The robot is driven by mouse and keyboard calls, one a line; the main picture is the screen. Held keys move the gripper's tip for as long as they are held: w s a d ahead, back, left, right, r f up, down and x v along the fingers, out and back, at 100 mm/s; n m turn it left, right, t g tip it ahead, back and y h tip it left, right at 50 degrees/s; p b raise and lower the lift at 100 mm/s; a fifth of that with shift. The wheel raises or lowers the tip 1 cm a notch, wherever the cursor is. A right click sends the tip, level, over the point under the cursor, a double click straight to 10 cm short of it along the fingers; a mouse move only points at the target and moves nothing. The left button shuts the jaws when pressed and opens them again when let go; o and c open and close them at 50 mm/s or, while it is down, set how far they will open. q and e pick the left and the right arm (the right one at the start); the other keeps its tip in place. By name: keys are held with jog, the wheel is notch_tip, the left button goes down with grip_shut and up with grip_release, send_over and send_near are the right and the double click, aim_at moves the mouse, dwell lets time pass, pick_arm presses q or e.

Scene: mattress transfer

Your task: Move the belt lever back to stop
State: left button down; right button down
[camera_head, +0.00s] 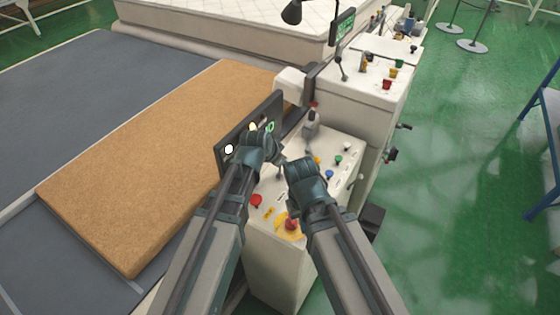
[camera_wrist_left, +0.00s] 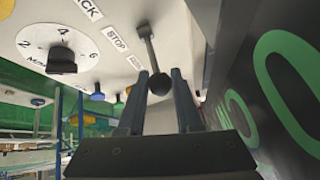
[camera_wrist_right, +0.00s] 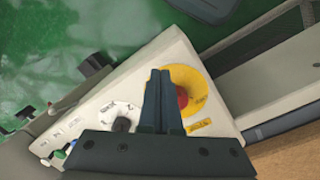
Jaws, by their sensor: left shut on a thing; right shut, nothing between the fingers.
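The belt lever, a dark rod with a black ball knob (camera_wrist_left: 159,84), shows in the left wrist view. Its knob is between the two fingers of my left gripper (camera_wrist_left: 160,76), which is shut on it. A STOP label (camera_wrist_left: 116,38) lies left of the rod, between a partly cut-off label above and a third label below. In the head view my left gripper (camera_head: 262,142) hides the lever. My right gripper (camera_head: 296,165) is just right of it, over the control panel (camera_head: 325,145). The right wrist view shows its fingers (camera_wrist_right: 158,74) shut and empty.
A red button on a yellow plate (camera_head: 290,224) and several coloured buttons are on the panel. A dark upright board (camera_head: 232,140) stands left of my left gripper. A brown mattress slab (camera_head: 150,165) lies on the grey belt (camera_head: 60,85). Green floor (camera_head: 460,200) is open at right.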

pick_arm(q)
jog(key=shift+s, duration=0.15)
jog(key=c, duration=0.6)
grip_release()
jog(key=shift+r, duration=0.1)
pick_arm(e)
jog(key=shift+r, duration=0.1)
pick_arm(q)
jog(key=p+v, duration=1.1)
jog(key=v, duration=0.2)
jog(key=shift+s+a+r, duration=0.1)
jog(key=shift+s+r, duration=0.1)
jog(key=shift+r, duration=0.05)
pick_arm(e)
notch_tip(320, 180, up, 11)
